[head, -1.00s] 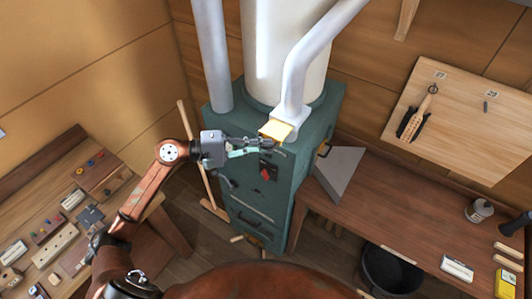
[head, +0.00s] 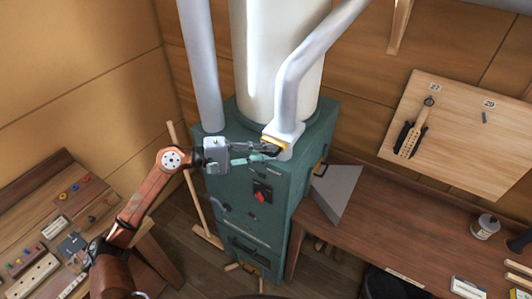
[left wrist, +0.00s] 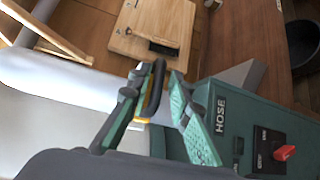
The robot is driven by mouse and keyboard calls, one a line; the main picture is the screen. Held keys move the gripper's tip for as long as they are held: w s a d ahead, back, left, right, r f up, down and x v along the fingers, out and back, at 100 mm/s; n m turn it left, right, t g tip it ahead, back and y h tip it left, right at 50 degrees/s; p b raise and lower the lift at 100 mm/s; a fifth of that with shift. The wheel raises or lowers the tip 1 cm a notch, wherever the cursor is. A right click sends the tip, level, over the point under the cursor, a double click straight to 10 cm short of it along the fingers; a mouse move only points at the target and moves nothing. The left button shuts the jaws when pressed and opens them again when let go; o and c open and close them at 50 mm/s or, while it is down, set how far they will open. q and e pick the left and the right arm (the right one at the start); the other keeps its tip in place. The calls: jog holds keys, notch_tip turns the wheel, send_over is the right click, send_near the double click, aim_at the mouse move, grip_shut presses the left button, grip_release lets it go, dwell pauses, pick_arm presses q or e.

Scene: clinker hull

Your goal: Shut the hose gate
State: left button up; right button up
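The hose gate (head: 268,140) is a yellow plate in the pale block at the foot of the bent grey pipe, on top of the green cabinet (head: 310,150). Only a narrow yellow edge shows in the head view. My left gripper (head: 277,151) is in front of that block. In the left wrist view, a dark loop handle (left wrist: 155,88) stands between the spread fingertips of the gripper (left wrist: 157,80), with yellow just behind it. The fingers look open, though contact with the handle is unclear. The word HOSE is on the green cabinet. My right gripper is out of view.
A red knob (head: 261,197) is on the cabinet front below the gripper. A grey wedge-shaped chute (head: 337,190) stands to the right by the wooden bench (head: 400,225). A thick straight pipe (head: 203,70) rises on the left. A broom-like wooden pole (head: 188,180) leans left of the cabinet.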

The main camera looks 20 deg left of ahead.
pick_arm(q)
jog(key=shift+o, duration=0.4)
jog(key=shift+d+r, duration=0.1)
jog(key=shift+r, duration=0.05)
jog(key=v, duration=1.2)
